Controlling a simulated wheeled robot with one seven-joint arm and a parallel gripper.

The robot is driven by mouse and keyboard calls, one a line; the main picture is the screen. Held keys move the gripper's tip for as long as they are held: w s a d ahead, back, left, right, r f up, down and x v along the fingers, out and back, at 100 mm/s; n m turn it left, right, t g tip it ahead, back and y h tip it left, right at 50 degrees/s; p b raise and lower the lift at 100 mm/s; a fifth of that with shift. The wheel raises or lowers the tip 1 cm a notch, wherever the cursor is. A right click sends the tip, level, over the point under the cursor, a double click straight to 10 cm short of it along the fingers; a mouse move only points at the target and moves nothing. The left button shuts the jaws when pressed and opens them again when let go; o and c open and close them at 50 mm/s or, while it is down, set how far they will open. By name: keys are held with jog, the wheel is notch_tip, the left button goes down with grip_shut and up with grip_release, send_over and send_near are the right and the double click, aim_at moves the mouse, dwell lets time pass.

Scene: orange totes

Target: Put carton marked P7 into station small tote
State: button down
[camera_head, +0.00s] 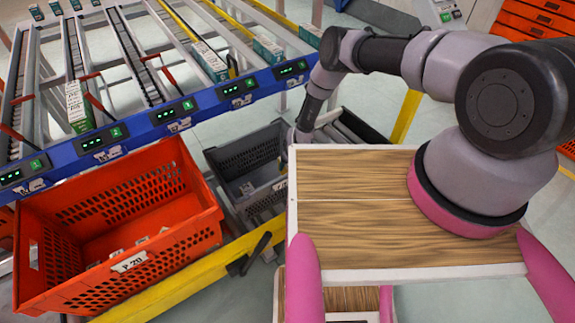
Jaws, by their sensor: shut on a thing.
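A small grey tote (232,157) stands to the right of the big orange tote. Pale items lie in it, too small to identify. My gripper (297,136) is at the end of my arm, low at the tote's right side. Only its upper part shows; it is shut, but its fingertips and what they hold are hidden or too small to make out. No marking P7 is readable. White and green cartons stand on the rack lanes, one (77,106) at left and another (210,62) further right.
The orange tote (190,230) marked P 20 holds a few small pieces. A blue rack beam (140,122) with green displays runs behind the totes. A yellow rail (175,285) lies in front. Orange drawers (530,25) stand at the far right.

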jog(key=shift+f, duration=0.1)
jog(key=shift+f, duration=0.5)
jog(key=shift+c, duration=0.2)
grip_release()
